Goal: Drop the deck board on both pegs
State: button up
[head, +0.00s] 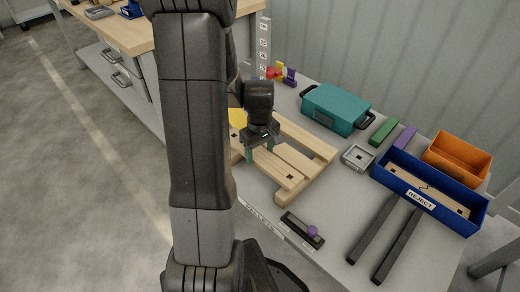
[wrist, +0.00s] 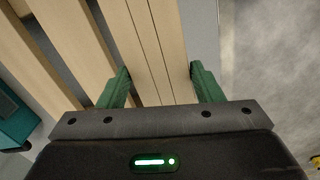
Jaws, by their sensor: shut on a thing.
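My gripper (head: 260,150) is over the slatted wooden pallet (head: 318,149), pointing down. In the wrist view its green fingers (wrist: 162,88) are closed about a pale wooden deck board (wrist: 160,40), one finger on each side. A lengthwise line runs along the wood between the fingers. In the head view the deck board (head: 279,169) runs along the near side of the pallet, with a small dark square near its right end. I cannot tell whether it rests on the pallet or hangs just above. No pegs can be made out; my arm hides the pallet's left part.
A blue bin (head: 418,199) marked REJECT holds a board with a dark square. A teal case (head: 336,108), an orange bin (head: 457,157) and two dark bars (head: 385,238) share the grey table.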

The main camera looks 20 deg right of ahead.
aim_at(260, 155)
jog(key=shift+f+b, duration=0.45)
jog(key=shift+f, duration=0.55)
jog(key=shift+f+b, duration=0.85)
jog(key=shift+f, duration=0.55)
dwell(0.9)
jog(key=o, duration=1.2)
jog(key=shift+r, duration=0.1)
notch_tip(260, 155, up, 14)
jog(key=p, duration=0.4)
jog(key=shift+f, duration=0.25)
notch_tip(260, 155, down, 14)
jog(key=b, duration=0.4)
jog(key=shift+r, duration=0.15)
jog(key=shift+r+p, duration=0.35)
jog(key=shift+r, duration=0.15)
